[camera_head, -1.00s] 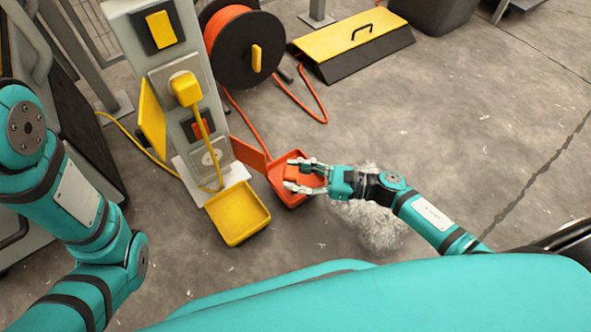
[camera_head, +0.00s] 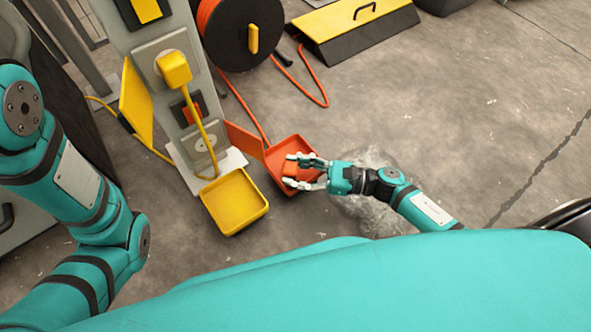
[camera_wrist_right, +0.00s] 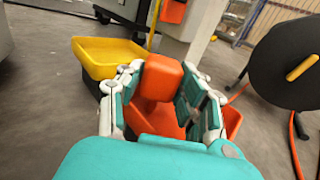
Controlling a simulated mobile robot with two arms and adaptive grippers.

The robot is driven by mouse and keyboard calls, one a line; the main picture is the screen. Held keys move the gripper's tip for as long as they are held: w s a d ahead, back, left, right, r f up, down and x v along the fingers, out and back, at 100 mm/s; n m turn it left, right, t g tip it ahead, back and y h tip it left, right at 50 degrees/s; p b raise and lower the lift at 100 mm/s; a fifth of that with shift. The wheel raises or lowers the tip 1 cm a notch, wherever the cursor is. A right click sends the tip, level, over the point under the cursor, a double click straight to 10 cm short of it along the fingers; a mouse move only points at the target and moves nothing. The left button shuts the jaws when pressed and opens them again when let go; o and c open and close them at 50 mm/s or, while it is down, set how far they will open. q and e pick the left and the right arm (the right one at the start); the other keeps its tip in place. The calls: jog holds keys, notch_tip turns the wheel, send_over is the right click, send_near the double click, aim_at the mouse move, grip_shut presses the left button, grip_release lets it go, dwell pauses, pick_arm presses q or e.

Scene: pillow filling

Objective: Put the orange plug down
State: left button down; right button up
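The orange plug (camera_head: 290,168) is between the fingers of my right gripper (camera_head: 306,171), over the open orange tray box (camera_head: 276,163). In the right wrist view the orange plug (camera_wrist_right: 160,78) fills the space between the fingertips, with finger pads against both sides. The orange tray (camera_wrist_right: 233,122) shows below and behind the fingers there. I cannot tell whether the plug touches the tray floor. My left gripper is outside the frame; only my left arm shows.
A yellow tray box (camera_head: 236,201) stands left of the orange one. A grey socket post (camera_head: 186,90) holds a yellow plug (camera_head: 174,69). An orange cable reel (camera_head: 242,30) and a yellow-black ramp box (camera_head: 350,32) stand behind. A greyish patch (camera_head: 373,206) lies under my right wrist.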

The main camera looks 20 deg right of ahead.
jog(key=o, duration=0.4)
jog(key=shift+f, duration=0.25)
